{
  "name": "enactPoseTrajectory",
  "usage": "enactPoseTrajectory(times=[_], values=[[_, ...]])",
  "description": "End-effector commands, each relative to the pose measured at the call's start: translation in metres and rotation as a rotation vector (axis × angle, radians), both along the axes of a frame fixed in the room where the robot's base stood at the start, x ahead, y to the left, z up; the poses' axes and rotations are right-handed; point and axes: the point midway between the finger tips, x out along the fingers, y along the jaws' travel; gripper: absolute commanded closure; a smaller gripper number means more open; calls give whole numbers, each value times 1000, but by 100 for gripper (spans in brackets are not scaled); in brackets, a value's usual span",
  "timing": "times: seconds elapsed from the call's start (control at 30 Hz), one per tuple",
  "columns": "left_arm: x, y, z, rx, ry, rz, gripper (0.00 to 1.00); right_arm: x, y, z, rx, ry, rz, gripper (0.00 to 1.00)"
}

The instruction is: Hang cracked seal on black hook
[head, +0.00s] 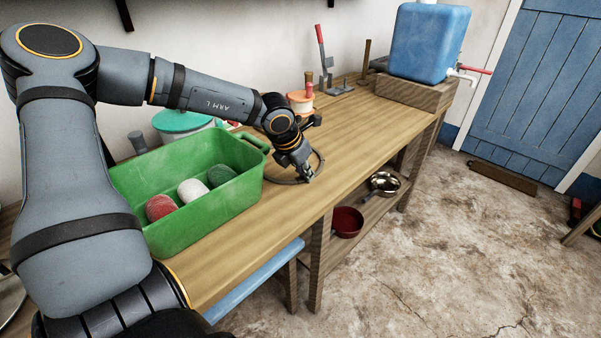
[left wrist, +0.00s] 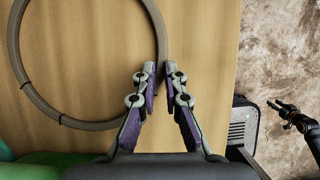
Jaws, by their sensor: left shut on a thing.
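The seal is a thin grey-brown ring (left wrist: 163,38), with small dark marks on its rim at the lower left. It also shows in the head view (head: 321,160), low over or on the wooden bench top; I cannot tell whether it touches. My left gripper (left wrist: 159,70) is shut on the ring's near right rim; it also shows in the head view (head: 303,176), fingers pointing down. A black arm end, seemingly my right gripper (left wrist: 276,106), shows small at the right of the wrist view; its fingers are unclear. I cannot identify the black hook; dark fittings (head: 124,14) show on the wall.
A green crate (head: 215,205) with red, white and dark green rolls stands left of the gripper. Behind are a teal-lidded pot (head: 182,121) and a red-handled tool (head: 322,47). A blue water tank (head: 428,42) stands far right. The bench right of the ring is clear.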

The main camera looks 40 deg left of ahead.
Motion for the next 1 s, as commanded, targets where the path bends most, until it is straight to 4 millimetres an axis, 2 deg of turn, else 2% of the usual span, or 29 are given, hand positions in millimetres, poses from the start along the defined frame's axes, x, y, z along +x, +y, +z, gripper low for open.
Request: enactPoseTrajectory(times=[0.47, 0.5, 0.63, 1.0], values=[[0, 0, -3, 0, -1, 0, 100, 6, 1, 4, 2, 1, -1, 60], [0, 0, -2, 0, -1, 0, 85, 7, 1, 5, 2, 0, -1, 60], [0, 0, -2, 0, -1, 0, 68, 6, 1, 5, 2, -1, -1, 60], [0, 0, 1, 0, -1, 0, 68, 4, 1, 6, 1, 0, 0, 60]])
